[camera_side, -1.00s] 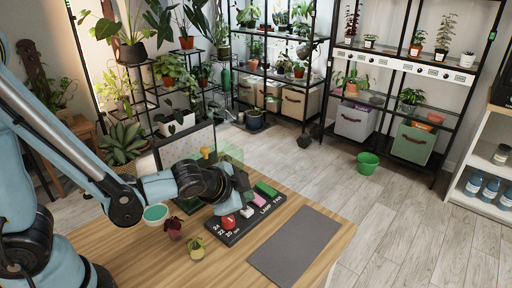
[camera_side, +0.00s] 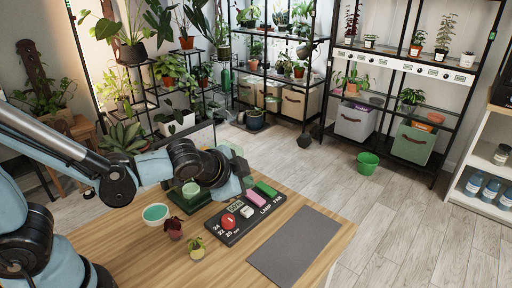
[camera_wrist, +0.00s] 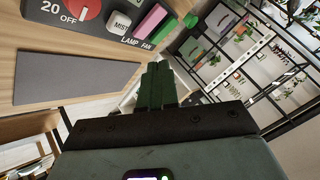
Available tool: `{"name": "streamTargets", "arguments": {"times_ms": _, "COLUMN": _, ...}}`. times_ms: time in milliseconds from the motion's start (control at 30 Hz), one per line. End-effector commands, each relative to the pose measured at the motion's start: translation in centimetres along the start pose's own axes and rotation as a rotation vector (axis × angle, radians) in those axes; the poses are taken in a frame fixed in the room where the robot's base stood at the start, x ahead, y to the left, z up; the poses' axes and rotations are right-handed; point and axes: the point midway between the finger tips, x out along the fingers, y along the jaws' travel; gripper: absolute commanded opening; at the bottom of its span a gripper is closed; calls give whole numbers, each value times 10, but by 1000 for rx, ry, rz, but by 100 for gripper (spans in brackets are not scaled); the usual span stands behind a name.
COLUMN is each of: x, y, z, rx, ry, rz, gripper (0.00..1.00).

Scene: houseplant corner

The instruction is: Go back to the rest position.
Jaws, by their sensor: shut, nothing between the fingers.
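My gripper (camera_side: 240,168) is in the air above the far side of the wooden table in the side view, apart from the control panel. In the wrist view its green fingers (camera_wrist: 157,86) are together and empty. The dark control panel (camera_side: 222,235) lies on the table with a red dial (camera_side: 228,221), a white button (camera_side: 247,211), a pink rocker (camera_side: 256,198) and a green rocker (camera_side: 266,189). The wrist view also shows the dial (camera_wrist: 86,8), the white MIST button (camera_wrist: 118,22) and the pink LAMP rocker (camera_wrist: 150,19).
A grey mat (camera_side: 295,246) lies right of the panel. A teal bowl (camera_side: 155,212), two small pots (camera_side: 174,229) (camera_side: 197,247) and a dark green box (camera_side: 188,201) stand on the table's left part. Plant shelves (camera_side: 270,70) stand behind. A green bucket (camera_side: 367,163) is on the floor.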

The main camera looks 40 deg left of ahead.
Motion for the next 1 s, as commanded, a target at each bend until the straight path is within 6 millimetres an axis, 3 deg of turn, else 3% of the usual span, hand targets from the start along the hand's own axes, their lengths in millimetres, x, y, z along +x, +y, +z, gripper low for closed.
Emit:
{"name": "streamTargets", "arguments": {"times_ms": 267, "x": -9, "y": -9, "z": 8, "rx": -74, "ry": -21, "rz": 13, "gripper": 0}}
{"name": "streamTargets", "arguments": {"times_ms": 500, "x": -44, "y": -30, "z": 38, "rx": -366, "ry": -88, "rz": 67, "gripper": 0}}
{"name": "streamTargets", "arguments": {"times_ms": 700, "x": -71, "y": -35, "z": 60, "rx": -589, "ry": -128, "rz": 108, "gripper": 0}}
{"name": "streamTargets", "arguments": {"times_ms": 1000, "x": -86, "y": -34, "z": 70, "rx": -711, "ry": -144, "rz": 132, "gripper": 0}}
